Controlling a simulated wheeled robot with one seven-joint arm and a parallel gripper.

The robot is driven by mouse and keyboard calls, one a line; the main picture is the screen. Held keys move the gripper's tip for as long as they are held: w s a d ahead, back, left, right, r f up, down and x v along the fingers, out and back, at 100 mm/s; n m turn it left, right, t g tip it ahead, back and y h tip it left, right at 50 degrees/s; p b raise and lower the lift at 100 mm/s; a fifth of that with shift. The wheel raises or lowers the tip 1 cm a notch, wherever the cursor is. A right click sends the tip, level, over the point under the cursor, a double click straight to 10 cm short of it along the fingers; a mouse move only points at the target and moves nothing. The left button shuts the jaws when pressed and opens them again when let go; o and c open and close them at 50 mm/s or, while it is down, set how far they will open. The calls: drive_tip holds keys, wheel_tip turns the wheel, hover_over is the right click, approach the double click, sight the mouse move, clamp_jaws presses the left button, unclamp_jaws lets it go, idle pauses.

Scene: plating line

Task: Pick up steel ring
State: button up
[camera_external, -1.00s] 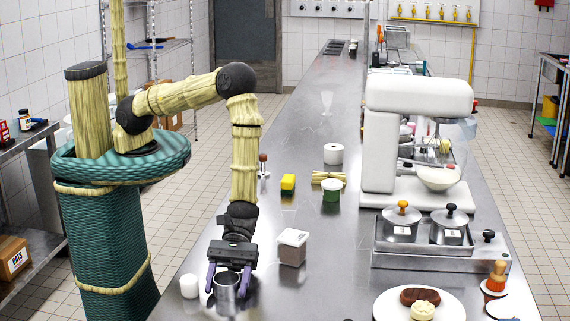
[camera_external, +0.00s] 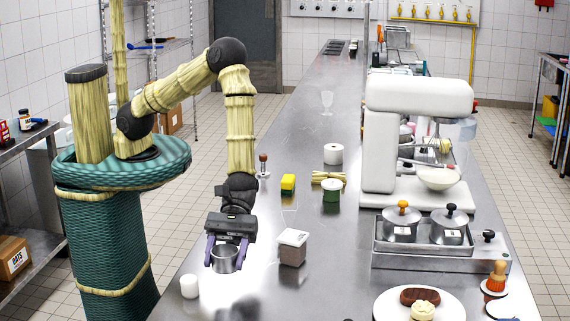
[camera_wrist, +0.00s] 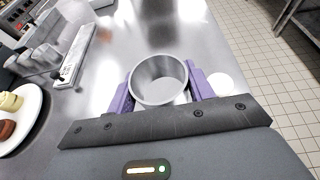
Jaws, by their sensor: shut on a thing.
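The steel ring (camera_external: 224,259) is a short, open grey metal cylinder. My gripper (camera_external: 228,262) is shut on it, with one purple finger at each side, and holds it above the steel counter. In the wrist view the ring (camera_wrist: 160,80) sits upright between the purple fingers (camera_wrist: 160,88), its round opening facing the camera. The counter shows through the opening. Part of the ring's lower side is hidden by the gripper body.
A white cylinder (camera_external: 189,287) stands close on the left. A lidded clear container (camera_external: 292,247) stands close on the right. A white plate (camera_external: 446,309) with food and a steel tray (camera_external: 400,262) with pots lie farther right. The front middle of the counter is clear.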

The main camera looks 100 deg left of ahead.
drive_tip(key=shift+r, duration=1.45)
